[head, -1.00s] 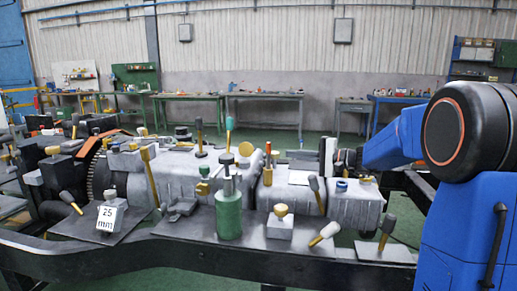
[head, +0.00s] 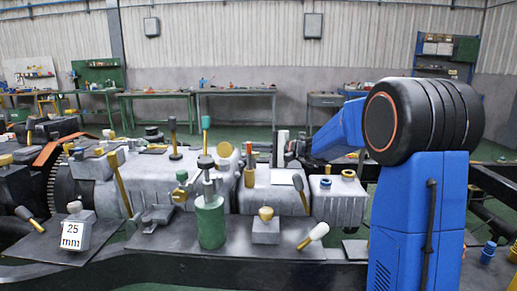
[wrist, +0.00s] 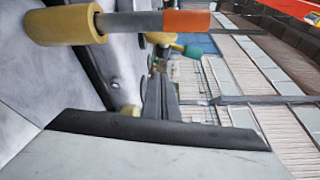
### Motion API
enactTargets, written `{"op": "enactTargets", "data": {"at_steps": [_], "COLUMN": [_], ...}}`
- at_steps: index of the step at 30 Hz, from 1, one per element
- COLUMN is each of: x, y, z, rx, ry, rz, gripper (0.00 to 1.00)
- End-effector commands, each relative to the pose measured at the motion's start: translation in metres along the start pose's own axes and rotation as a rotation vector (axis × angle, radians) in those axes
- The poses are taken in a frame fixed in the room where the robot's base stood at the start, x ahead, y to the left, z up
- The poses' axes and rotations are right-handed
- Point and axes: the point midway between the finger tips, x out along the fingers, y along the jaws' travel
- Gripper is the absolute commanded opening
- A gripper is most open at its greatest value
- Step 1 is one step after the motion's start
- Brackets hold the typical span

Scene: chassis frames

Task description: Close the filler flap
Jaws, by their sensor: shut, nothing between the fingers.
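A golden round disc (head: 224,149) stands on edge on the grey block assembly (head: 328,205); it may be the filler flap, but I cannot be sure. My gripper (wrist: 160,82) is shut and empty, its dark fingers together in the wrist view. In the head view its pale hand is over the block, right of an orange-brown lever (head: 249,177) and right of the disc. The fingers are hard to make out there.
Several levers and knobs crowd the block, among them a teal-tipped lever (head: 206,122). A green cylinder (head: 210,222) and a white-handled lever (head: 318,231) stand in front. A block marked 25 mm (head: 74,232) sits at the left. Workbenches (head: 235,93) line the far wall.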

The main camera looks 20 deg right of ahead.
Motion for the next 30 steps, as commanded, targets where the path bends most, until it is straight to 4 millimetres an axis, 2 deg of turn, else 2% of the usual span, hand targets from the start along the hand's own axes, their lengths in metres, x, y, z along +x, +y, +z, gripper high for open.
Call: {"op": "enactTargets", "data": {"at_steps": [7,12,18,30], "x": [0.04,0.032,0.027,0.026], "y": [0.0,-0.001,-0.001,0.0], "z": [0.001,0.02,0.034,0.038], "rx": [0.0,-0.001,-0.001,0.0], "ry": [-0.002,0.0,0.0,0.0], "rz": [0.001,0.0,0.0,0.001], "gripper": [0.0,0.0,0.0,0.0]}}
